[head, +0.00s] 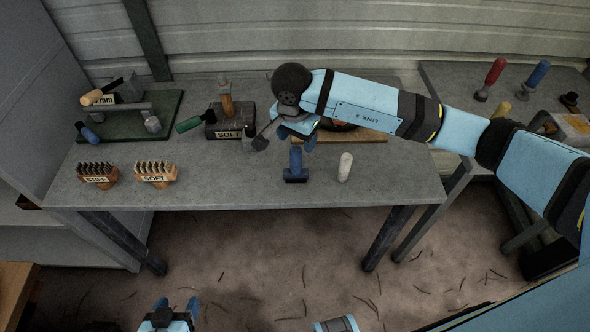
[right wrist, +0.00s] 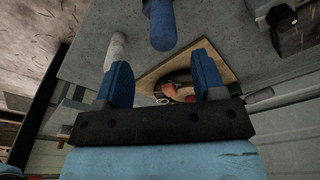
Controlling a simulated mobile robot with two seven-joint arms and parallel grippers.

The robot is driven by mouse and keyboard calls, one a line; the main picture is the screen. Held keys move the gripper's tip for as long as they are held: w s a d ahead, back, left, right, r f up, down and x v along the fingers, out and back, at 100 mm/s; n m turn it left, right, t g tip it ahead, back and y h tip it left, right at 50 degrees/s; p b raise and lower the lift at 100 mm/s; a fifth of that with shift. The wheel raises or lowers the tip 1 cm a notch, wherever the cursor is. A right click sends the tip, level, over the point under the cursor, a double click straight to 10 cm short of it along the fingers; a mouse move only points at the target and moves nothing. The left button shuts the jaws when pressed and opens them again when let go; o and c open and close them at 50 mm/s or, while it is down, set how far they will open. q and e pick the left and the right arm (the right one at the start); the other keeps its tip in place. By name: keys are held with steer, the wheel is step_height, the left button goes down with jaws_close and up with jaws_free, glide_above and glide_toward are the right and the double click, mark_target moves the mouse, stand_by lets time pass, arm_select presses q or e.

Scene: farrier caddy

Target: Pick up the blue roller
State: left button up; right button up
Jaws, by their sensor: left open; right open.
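A blue upright piece with a round handle and a wider blue foot (head: 296,164) stands near the front edge of the middle table; I take it as the blue roller. In the right wrist view a blue cylinder (right wrist: 161,24) shows beyond the fingertips, apart from them. My right gripper (head: 297,132) is open and empty, just behind the blue piece in the head view; its two blue fingers (right wrist: 163,80) are spread in the wrist view. My left gripper (head: 177,306) is open and empty, low at the bottom of the head view, away from the table.
A white cylinder (head: 345,167) stands close to the right of the blue piece. Behind is a wooden board (head: 362,135), partly hidden by my right arm. A dark SOFT block (head: 229,133) and two brush blocks (head: 155,174) lie left. Another blue-handled piece (head: 538,73) stands on the right table.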

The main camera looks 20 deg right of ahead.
mark_target(296, 157)
steer(key=f, duration=0.5)
steer(key=f+p, duration=0.1)
steer(key=f, duration=0.2)
steer(key=shift+w+f, duration=0.2)
steer(key=shift+w, duration=0.2)
jaws_close()
steer(key=shift+r, duration=0.1)
step_height(296, 157, up, 20)
steer(key=b, duration=0.1)
steer(key=c, duration=0.6)
jaws_free()
jaws_close()
